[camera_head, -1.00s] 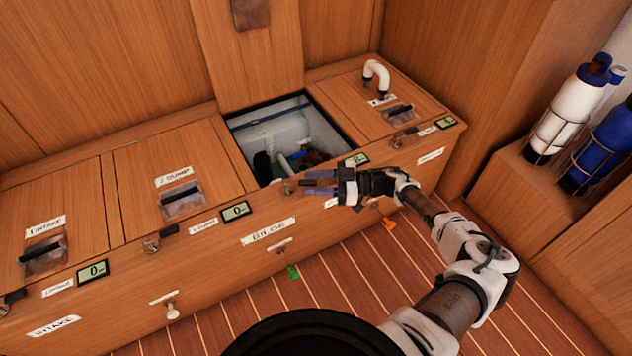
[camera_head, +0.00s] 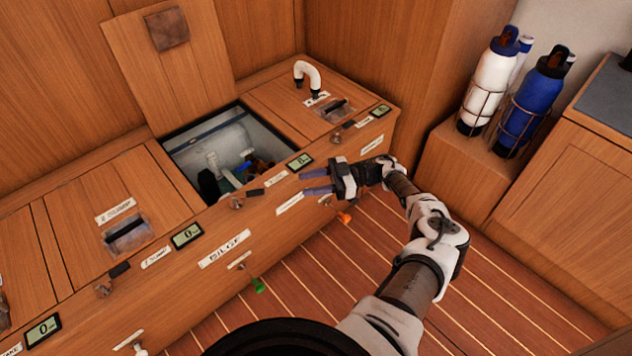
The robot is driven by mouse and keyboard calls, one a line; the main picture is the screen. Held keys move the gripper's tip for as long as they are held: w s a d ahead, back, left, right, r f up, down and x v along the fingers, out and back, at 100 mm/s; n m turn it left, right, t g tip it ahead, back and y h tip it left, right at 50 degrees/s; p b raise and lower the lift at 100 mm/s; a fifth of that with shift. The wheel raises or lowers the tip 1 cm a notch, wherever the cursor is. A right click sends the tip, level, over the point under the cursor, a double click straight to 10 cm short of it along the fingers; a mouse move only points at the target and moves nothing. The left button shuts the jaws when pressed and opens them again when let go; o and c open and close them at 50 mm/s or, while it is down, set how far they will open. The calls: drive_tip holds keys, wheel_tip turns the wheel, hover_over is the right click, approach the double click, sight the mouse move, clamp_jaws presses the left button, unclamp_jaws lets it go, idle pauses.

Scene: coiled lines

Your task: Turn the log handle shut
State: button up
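My gripper (camera_head: 316,181) is in front of the upper front edge of the wooden locker, with its two fingers apart, pointing left, and nothing between them. No handle is clearly marked as the log handle; the label lettering near my gripper is too small to read. An orange handle (camera_head: 345,217) sticks out low on the front, just below and right of my gripper and apart from the fingers. Its mount is partly hidden by my gripper. A green handle (camera_head: 258,285) sits further left under the BILGE label (camera_head: 224,249).
An open hatch (camera_head: 228,158) in the locker top shows pipes inside; its lid (camera_head: 172,60) stands upright behind. Small displays (camera_head: 187,235) and latches line the front edge. White and blue bottles (camera_head: 536,100) stand in racks at right. The striped floor (camera_head: 480,290) is clear.

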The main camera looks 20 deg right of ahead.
drive_tip(key=shift+d, duration=0.65)
